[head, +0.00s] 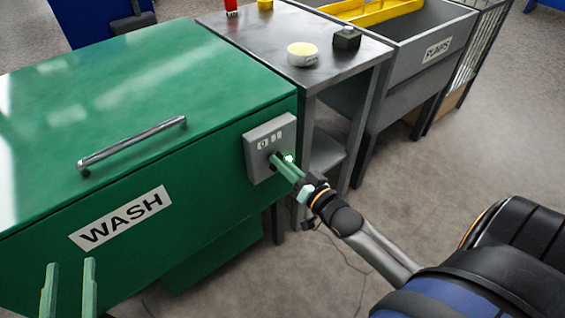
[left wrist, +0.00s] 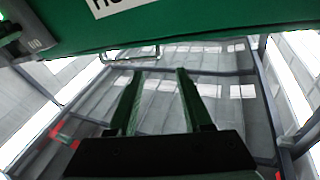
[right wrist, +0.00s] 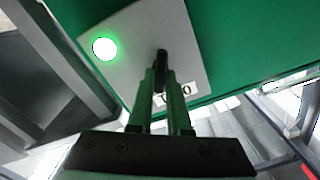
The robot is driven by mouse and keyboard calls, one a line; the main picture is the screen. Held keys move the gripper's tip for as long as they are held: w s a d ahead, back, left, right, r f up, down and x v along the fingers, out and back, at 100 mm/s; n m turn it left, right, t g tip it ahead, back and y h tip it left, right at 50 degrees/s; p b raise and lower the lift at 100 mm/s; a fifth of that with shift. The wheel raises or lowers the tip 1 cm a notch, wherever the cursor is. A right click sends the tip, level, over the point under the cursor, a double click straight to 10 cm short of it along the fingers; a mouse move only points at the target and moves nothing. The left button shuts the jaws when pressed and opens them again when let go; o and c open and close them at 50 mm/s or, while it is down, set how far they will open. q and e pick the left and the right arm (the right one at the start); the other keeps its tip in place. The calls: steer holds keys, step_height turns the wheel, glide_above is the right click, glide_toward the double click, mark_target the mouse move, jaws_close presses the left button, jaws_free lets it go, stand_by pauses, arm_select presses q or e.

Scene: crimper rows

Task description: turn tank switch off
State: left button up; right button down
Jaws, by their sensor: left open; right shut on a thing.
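The green wash tank (head: 60,110) has a grey switch box (head: 262,136) on its front right corner. My right gripper (head: 276,158) is at the box, shut on the black switch lever (right wrist: 161,62). In the right wrist view the box plate (right wrist: 135,30) carries a lit green lamp (right wrist: 104,48) and a white label with a 0, partly hidden by my fingers. My left gripper (head: 68,268) is open and empty, low in front of the tank, left of the WASH sign (head: 121,217). Its fingers also show in the left wrist view (left wrist: 156,78).
A metal handle bar (head: 133,145) is on the tank lid. A grey table (head: 330,65) beside the tank holds a round yellow-and-white item (head: 302,53) and a dark block (head: 346,38). Behind stands a grey basin marked RUMPS (head: 437,48). The floor at right is mostly clear.

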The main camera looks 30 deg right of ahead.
arm_select(q)
steer(key=shift+f, duration=0.1)
stand_by(0.3)
arm_select(e)
steer(key=n+p, duration=0.2)
steer(key=n, duration=0.1)
steer(key=n+p, duration=0.2)
steer(key=n, duration=0.1)
steer(key=n+p, duration=0.2)
steer(key=n, duration=0.1)
steer(key=shift+a+r, duration=0.15)
steer(key=shift+a, duration=0.15)
arm_select(q)
steer(key=s+f+n+g+y, duration=0.1)
steer(key=s+f+g, duration=0.3)
steer(key=f, duration=0.5)
steer(key=s+f+n+g+y, duration=0.2)
steer(key=f+g, duration=0.3)
steer(key=f, duration=0.4)
steer(key=shift+s+d+f+g+p, duration=0.15)
steer(key=shift+s+f+g+p, duration=0.25)
steer(key=shift+s, duration=0.45)
arm_select(e)
steer(key=shift+n, duration=1.6)
steer(key=c, duration=0.9)
jaws_free()
steer(key=shift+o, duration=0.2)
